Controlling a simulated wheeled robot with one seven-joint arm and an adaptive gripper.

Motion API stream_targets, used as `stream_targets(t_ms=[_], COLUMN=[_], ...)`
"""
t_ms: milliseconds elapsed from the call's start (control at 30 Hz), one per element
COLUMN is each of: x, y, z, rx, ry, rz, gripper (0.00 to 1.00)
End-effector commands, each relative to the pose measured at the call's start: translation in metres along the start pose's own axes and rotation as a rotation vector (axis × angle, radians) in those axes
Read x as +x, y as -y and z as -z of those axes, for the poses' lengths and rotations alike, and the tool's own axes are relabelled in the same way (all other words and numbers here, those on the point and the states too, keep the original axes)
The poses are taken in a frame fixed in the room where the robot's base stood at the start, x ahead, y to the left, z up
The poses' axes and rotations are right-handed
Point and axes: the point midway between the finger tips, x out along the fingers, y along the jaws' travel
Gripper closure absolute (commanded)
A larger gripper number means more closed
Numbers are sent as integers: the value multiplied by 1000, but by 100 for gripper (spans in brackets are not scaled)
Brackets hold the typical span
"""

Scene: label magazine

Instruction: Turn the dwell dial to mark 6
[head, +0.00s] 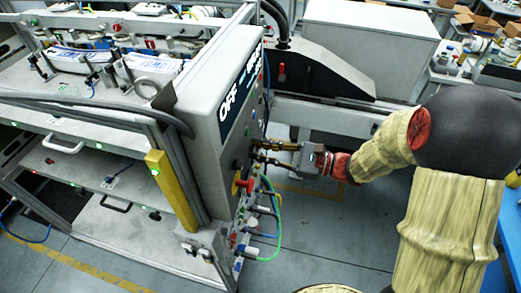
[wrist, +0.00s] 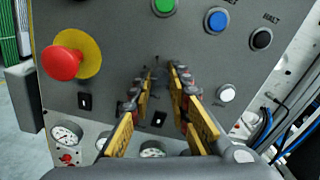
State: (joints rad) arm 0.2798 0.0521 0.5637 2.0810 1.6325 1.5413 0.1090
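My gripper (wrist: 161,70) points at the grey control panel (wrist: 115,25) in the wrist view, its two yellow-and-dark fingers apart with nothing visibly held between them. In the head view my gripper (head: 257,151) reaches the panel's side face from the right. I cannot make out the dwell dial or its marks for certain. A small dark shape (wrist: 157,61) shows on the panel between the fingertips; whether it is the dial, and whether the fingers touch the panel, I cannot tell.
A red emergency knob (wrist: 62,63) on a yellow disc sits left of the fingers. Green (wrist: 164,6), blue (wrist: 216,20), black (wrist: 261,39) and white (wrist: 226,93) buttons lie above and right. Gauges (wrist: 67,134) line the bottom. Cables (head: 270,205) hang below the gripper.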

Motion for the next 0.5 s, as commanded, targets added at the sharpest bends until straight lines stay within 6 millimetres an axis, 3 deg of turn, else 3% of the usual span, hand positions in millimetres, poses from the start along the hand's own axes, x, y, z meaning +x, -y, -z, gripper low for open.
stream_targets(t_ms=[267, 500], x=[0, 0], y=[0, 0], z=[0, 0], rx=[0, 3], ry=[0, 0], rz=[0, 0], gripper=[100, 100])
